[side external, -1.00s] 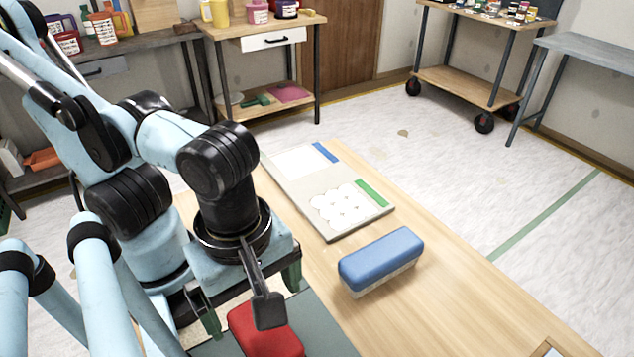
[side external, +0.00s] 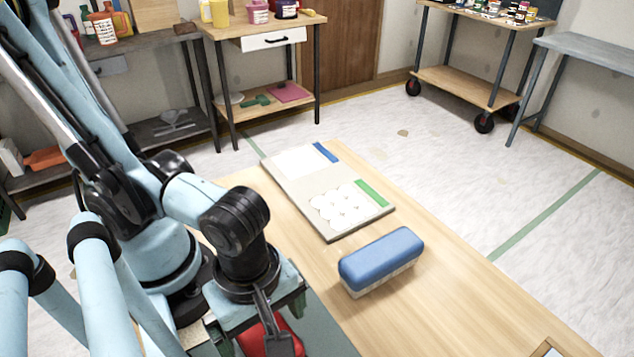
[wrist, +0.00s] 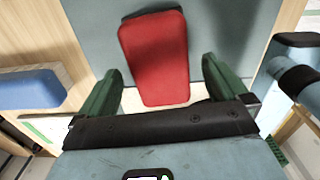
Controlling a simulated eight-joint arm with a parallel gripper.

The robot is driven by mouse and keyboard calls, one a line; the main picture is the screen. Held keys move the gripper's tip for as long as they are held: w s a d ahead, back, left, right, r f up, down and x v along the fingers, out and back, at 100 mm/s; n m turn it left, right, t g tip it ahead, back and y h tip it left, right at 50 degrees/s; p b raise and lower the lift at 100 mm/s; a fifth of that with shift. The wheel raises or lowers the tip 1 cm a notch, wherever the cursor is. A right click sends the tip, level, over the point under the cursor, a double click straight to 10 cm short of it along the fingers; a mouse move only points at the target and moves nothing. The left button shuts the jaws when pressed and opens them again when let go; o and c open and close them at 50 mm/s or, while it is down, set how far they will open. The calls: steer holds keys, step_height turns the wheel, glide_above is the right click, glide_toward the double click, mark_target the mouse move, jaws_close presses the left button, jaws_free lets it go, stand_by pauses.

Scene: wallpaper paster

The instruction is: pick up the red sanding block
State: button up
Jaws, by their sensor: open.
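The red sanding block (wrist: 155,57) lies on a grey-green mat (wrist: 215,25), slightly tilted in the wrist view, with its near end between my gripper's fingers. In the side view only part of the red block (side external: 290,340) shows, because my gripper (side external: 265,330) covers much of it from above. My gripper (wrist: 162,90) is open, with one green finger on each side of the block and a gap visible on both sides. Whether the fingertips reach down to the block's height is hard to tell.
A blue block (side external: 381,260) with a pale base lies on the wooden table (side external: 440,300) right of the mat. Behind it is a board (side external: 327,190) with white discs and blue and green strips. The table's right side is mostly clear.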

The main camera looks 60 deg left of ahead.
mark_target(263, 329)
steer(key=shift+f, duration=1.35)
steer(key=c, duration=1.2)
steer(key=shift+r, duration=0.3)
steer(key=shift+r, duration=4.75)
